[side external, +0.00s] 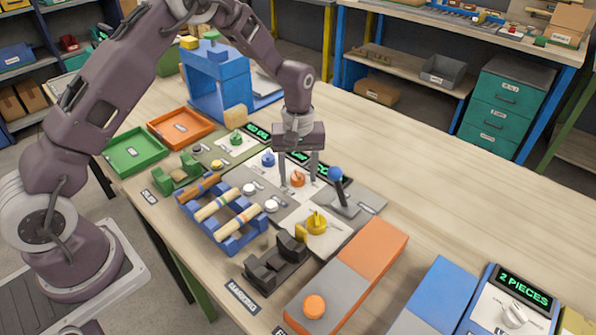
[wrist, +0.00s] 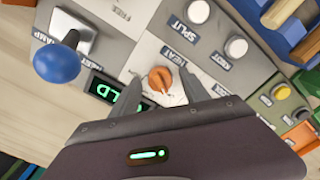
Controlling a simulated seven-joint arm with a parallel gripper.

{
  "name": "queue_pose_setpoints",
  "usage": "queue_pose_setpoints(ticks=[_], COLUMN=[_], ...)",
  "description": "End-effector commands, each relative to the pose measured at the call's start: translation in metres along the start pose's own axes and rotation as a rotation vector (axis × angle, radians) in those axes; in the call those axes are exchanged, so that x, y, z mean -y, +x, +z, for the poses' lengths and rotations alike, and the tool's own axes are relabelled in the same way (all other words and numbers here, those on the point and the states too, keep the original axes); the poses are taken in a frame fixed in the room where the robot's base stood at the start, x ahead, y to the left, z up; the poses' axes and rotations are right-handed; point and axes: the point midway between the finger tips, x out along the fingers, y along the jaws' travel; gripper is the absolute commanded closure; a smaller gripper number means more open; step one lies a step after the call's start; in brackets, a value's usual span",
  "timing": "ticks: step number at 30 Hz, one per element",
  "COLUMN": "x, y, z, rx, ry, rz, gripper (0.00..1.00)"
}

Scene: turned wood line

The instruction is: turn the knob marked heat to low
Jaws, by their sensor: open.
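The heat knob (wrist: 160,78) is orange and sits on a light panel plate, with the word HEAT printed beside it in the wrist view. It also shows in the side external view (side external: 298,179). My gripper (side external: 298,184) points down over it, with one finger on either side of the knob. In the wrist view my gripper (wrist: 158,82) is open around the knob; I cannot tell whether a finger touches it. A green-lit display (wrist: 104,88) beside the knob shows the letters LD, the rest being hidden. The knob's scale marks are too small to read.
A blue-ball lever (side external: 337,176) stands close to the right of my gripper. A blue knob (side external: 268,159), white buttons (wrist: 198,12) and a yellow knob (side external: 316,219) are nearby. A blue rack (side external: 231,236) of turned wood pieces lies in front. The table at the back right is clear.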

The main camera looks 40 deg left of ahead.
Motion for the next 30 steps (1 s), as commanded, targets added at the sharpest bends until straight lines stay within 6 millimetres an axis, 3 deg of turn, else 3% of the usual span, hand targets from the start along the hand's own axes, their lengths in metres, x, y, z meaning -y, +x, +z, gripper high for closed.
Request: queue_pose_setpoints(ticks=[5,14,23,30], x=[0.0001,0.0001,0.0,0.0002], y=[0.0003,-0.0001,-0.0003,-0.0002], z=[0.0001,0.0001,0.0002,0.0003], rx=[0.0,0.0,0.0,0.001], ry=[0.001,0.001,0.033,0.171], rz=[0.0,0.0,0.0,0.0], gripper=[0.46,1.0,1.0,1.0])
